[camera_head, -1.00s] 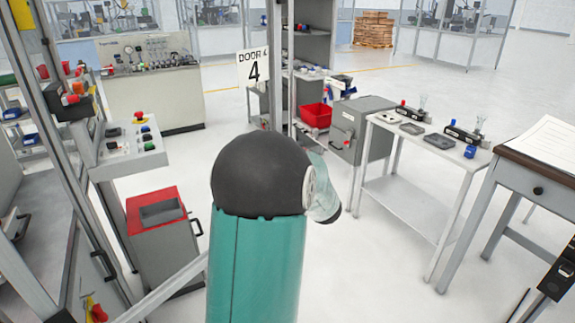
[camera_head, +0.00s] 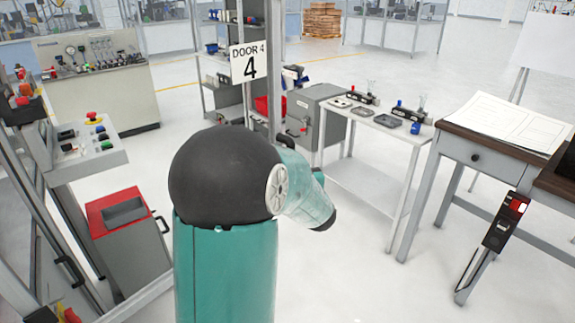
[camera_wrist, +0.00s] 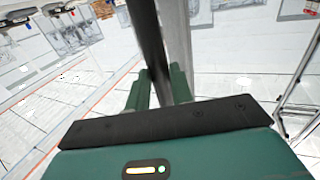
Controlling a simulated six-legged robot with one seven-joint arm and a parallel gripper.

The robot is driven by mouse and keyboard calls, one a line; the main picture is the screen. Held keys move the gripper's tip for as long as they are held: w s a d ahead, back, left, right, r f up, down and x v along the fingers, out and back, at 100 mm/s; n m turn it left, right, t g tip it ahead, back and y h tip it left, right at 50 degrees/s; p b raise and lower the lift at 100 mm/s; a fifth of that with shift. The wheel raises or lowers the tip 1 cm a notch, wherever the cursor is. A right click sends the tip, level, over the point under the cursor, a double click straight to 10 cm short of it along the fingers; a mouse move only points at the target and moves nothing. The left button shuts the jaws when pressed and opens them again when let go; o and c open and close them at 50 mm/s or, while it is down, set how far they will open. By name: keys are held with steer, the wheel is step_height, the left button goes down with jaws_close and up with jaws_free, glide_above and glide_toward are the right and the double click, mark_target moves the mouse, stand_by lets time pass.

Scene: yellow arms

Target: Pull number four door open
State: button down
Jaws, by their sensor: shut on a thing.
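The white DOOR 4 sign (camera_head: 248,61) shows in the head view, beside a slim upright grey post (camera_head: 273,70). My dark and teal arm covers the post's lower part, so how far the door stands open is hard to tell. In the wrist view, my gripper (camera_wrist: 160,79) has its two teal fingers either side of a dark upright bar (camera_wrist: 149,38) and is shut on it. A lighter grey post (camera_wrist: 178,45) runs right beside the bar. My gripper is hidden behind my arm in the head view.
A button panel (camera_head: 82,143) and a grey bin with a red top (camera_head: 125,240) stand at the left. A white side table (camera_head: 372,178) and a wooden-topped desk (camera_head: 490,146) stand at the right. Clear floor (camera_head: 345,270) lies between my arm and the desk.

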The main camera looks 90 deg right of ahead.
steer(key=shift+s+a, duration=0.25)
steer(key=c, duration=1.2)
jaws_free()
steer(key=shift+c, duration=0.2)
steer(key=v, duration=1.3)
steer(key=shift+a, duration=0.4)
